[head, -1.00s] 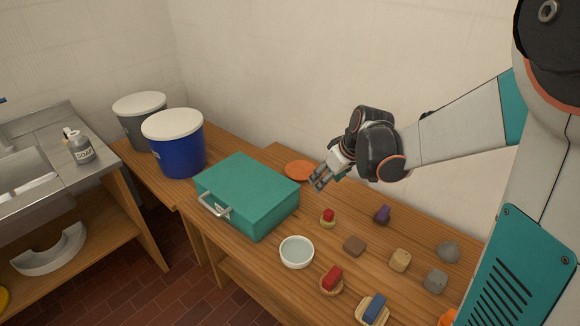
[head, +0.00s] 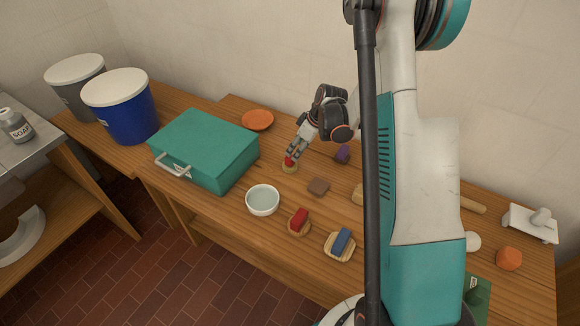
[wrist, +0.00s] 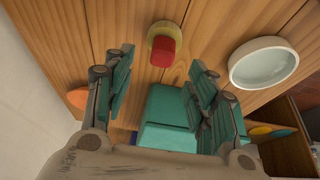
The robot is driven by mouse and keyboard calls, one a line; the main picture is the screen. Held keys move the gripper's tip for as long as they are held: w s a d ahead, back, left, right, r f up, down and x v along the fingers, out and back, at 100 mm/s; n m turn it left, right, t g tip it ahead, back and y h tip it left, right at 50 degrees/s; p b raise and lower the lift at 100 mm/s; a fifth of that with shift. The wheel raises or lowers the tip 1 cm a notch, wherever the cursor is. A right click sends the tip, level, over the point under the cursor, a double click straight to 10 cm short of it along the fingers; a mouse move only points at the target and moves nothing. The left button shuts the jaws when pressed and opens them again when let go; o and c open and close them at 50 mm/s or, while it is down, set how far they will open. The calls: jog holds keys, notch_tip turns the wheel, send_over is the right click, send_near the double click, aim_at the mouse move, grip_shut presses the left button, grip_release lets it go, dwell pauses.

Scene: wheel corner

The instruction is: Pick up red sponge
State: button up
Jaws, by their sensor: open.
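A small red block (head: 288,161), which looks like the red sponge, sits on a round wooden piece on the bench, right of the teal case. In the wrist view the red block (wrist: 163,52) lies ahead, between the lines of the fingers. My gripper (head: 294,152) is open, just above and behind it in the head view; the fingers (wrist: 161,70) hold nothing. I cannot tell the exact gap to the block. A second, larger red block (head: 299,219) rests on a wooden dish nearer the bench's front edge.
The teal case (head: 205,145) stands left, with a white bowl (head: 262,201) in front. A brown block (head: 318,187), a purple block (head: 342,154) and a blue block (head: 342,240) are to the right. An orange plate (head: 257,120) lies behind.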

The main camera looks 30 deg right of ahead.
aim_at(290, 158)
jog(key=b+x, duration=0.1)
jog(key=x, duration=0.1)
jog(key=b+x, duration=0.1)
jog(key=x, duration=0.2)
jog(key=b+x, duration=0.1)
jog(key=x, duration=0.1)
jog(key=shift+w+a+f, duration=0.15)
jog(key=shift+w+a, duration=0.05)
jog(key=shift+a, duration=0.15)
jog(key=c, duration=1.1)
